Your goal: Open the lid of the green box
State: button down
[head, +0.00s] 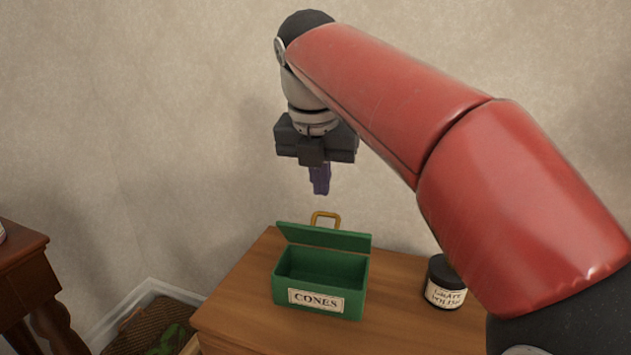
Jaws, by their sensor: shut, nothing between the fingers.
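The green box (350,299) stands on a wooden table and bears a label reading "CONES". Its green lid (322,236) is raised at the back edge and tilted up, so the dark inside shows from the front. A brass-coloured handle (326,217) shows just behind the lid's upper edge. My gripper (320,188) is shut and empty, pointing down above the lid and handle, with a clear gap between them.
A dark jar (445,284) with a label stands on the wooden table (236,307), right of the box and near my arm. Another wooden table (22,262) is at the far left. A basket with greenery (168,340) sits on the floor. The wall is behind.

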aim_at(324, 229)
jog(key=b+x, duration=0.1)
jog(key=x, duration=0.6)
jog(key=shift+w+f, duration=0.1)
jog(key=shift+f, duration=0.05)
jog(key=shift+w+d, duration=0.1)
